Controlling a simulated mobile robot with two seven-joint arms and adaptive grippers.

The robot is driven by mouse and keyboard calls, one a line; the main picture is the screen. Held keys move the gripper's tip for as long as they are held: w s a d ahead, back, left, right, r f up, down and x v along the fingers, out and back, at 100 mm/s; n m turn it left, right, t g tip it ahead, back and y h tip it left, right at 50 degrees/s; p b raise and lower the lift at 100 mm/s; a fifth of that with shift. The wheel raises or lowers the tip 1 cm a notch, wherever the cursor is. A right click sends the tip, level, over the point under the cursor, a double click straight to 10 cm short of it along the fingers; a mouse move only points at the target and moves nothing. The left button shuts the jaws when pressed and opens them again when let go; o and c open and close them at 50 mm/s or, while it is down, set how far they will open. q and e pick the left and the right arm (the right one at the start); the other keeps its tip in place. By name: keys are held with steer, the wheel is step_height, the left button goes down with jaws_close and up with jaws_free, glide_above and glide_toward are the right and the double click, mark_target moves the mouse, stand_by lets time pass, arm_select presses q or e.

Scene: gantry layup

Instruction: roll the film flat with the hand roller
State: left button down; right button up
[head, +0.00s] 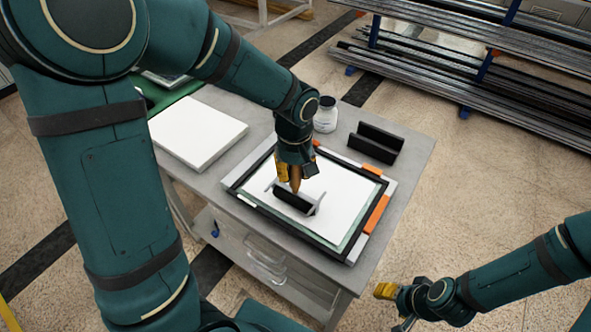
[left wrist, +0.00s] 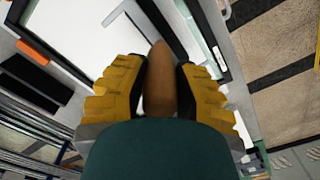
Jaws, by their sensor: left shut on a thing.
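The hand roller has a brown wooden handle (head: 295,178) and a black cylinder (head: 293,202) in a grey frame. My left gripper (head: 296,168) is shut on the handle, which stands roughly upright; the handle also shows between the yellow fingers in the left wrist view (left wrist: 159,85). The roller is over the white film (head: 340,190), in the front left half of the black-framed bed. I cannot tell if the cylinder presses on the film. My right gripper (head: 392,300) is at the lower right, away from the table; its finger gap is unclear.
A black two-sided rest (head: 375,142) and a white jar (head: 326,115) stand behind the frame. A white slab (head: 197,130) lies left on the grey table (head: 415,148). Orange pieces (head: 376,214) sit at the frame's right edge. A rack of dark bars (head: 460,80) stands behind.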

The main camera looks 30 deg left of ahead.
arm_select(q)
steer(key=shift+r+p, duration=1.6)
steer(key=shift+r, duration=0.8)
arm_select(e)
step_height(320, 180, up, 4)
steer(key=shift+f, duration=0.25)
arm_select(q)
steer(key=shift+f, duration=0.1)
steer(key=shift+w+a+f+p, duration=0.2)
steer(key=shift+a+f+p, duration=0.9)
steer(key=shift+a+p, duration=0.3)
steer(key=shift+w+a+f+p, duration=0.2)
steer(key=shift+a+f+p, duration=0.95)
steer(key=shift+p, duration=0.35)
arm_select(e)
step_height(320, 180, up, 6)
steer(key=w, duration=0.2)
steer(key=shift+w+d+t, duration=0.15)
steer(key=shift+d+t, duration=0.1)
steer(key=shift+t, duration=0.15)
arm_select(q)
steer(key=shift+a+f+b, duration=0.1)
steer(key=shift+f+b, duration=0.2)
steer(key=shift+b, duration=0.1)
arm_select(e)
steer(key=shift+f, duration=0.4)
arm_select(q)
steer(key=shift+w, duration=0.1)
